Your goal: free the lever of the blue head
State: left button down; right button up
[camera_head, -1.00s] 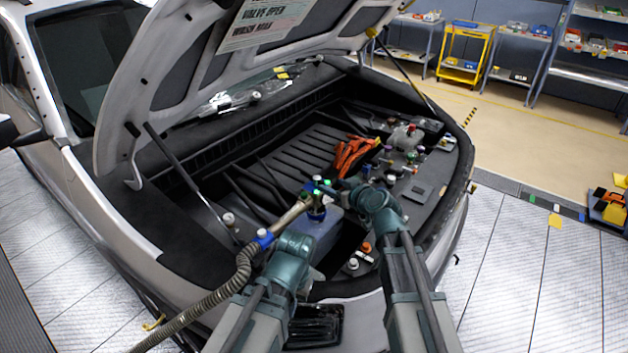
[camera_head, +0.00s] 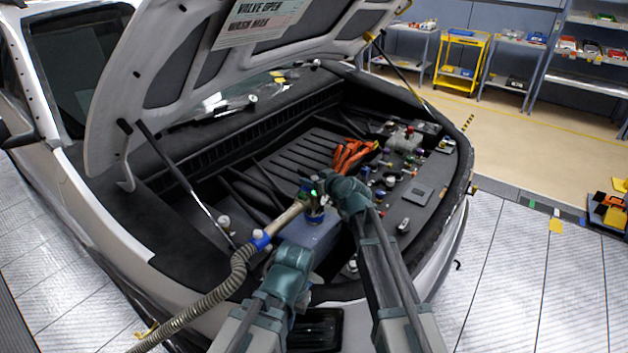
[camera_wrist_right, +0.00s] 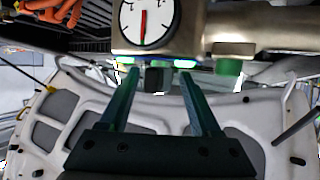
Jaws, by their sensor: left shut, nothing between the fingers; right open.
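The blue head (camera_head: 314,216) stands on the grey-blue tank (camera_head: 308,236) in the engine bay. A brass pipe (camera_head: 287,217) joins it to the ribbed hose (camera_head: 215,292) through a blue collar (camera_head: 261,240). My right gripper (camera_head: 314,187) is at the top of the head, open. In the right wrist view its two fingers (camera_wrist_right: 158,70) reach to a metal body with a round gauge (camera_wrist_right: 146,20). A small dark block (camera_wrist_right: 154,78) shows between them; I cannot tell if it is the lever. My left gripper (camera_head: 312,272) is shut and empty below the head, beside the tank; its fingertips are hard to see.
The raised hood (camera_head: 180,85) hangs over the bay's left side, held by struts (camera_head: 175,165). Orange cables (camera_head: 350,154) and several caps and fittings lie behind and right of the head. Shelves and a yellow cart (camera_head: 462,62) stand far back.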

jog(key=shift+c, duration=0.2)
grip_shut()
jog(key=shift+s, duration=0.1)
dwell(1.0)
